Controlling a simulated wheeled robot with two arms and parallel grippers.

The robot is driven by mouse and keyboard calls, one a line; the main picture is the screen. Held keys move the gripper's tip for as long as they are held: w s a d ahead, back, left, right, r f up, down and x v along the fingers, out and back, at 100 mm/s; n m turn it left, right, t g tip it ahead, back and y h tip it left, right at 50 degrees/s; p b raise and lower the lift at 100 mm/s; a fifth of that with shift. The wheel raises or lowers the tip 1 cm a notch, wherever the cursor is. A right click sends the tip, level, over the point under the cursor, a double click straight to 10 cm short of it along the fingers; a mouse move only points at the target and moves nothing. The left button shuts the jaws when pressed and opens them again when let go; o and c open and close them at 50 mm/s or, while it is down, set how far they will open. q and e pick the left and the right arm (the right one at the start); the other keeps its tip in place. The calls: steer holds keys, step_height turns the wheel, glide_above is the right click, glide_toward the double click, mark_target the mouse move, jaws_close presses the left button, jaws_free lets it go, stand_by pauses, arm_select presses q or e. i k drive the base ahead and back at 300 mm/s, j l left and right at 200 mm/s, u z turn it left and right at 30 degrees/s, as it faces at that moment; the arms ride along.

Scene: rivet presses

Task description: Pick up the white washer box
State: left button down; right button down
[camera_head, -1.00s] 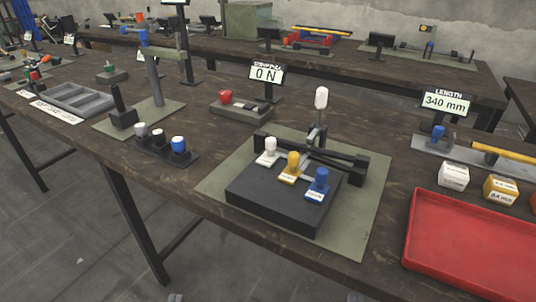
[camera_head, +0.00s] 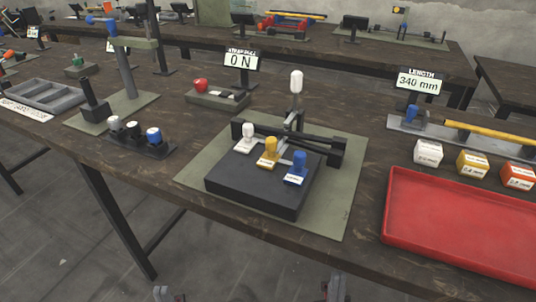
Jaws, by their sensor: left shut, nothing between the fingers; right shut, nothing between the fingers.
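The white washer box (camera_head: 428,152) stands upright on the dark wooden bench behind the red tray, leftmost in a row with a yellow box (camera_head: 472,164) and an orange box (camera_head: 517,176). Each has a small printed label on its front. My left gripper (camera_head: 168,295) shows only in part at the bottom edge, well left of the box and in front of the bench. My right gripper (camera_head: 335,288) also shows in part at the bottom edge, in front of the bench and far from the box. Both are shut and empty.
The empty red tray (camera_head: 455,225) lies at the bench's front right. A black press block (camera_head: 255,190) with white, yellow and blue knobs sits on a green mat (camera_head: 345,190). Behind the boxes are a yellow rod (camera_head: 490,133) and a length display (camera_head: 420,83).

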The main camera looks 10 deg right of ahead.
mark_target(430, 153)
steer(key=k, duration=0.25)
steer(key=k+j+z, duration=0.1)
steer(key=z, duration=0.35)
steer(key=k+j+z, duration=0.1)
steer(key=z, duration=0.35)
steer(key=i+z, duration=0.3)
steer(key=i+j+z, duration=0.25)
steer(key=k+l, duration=0.1)
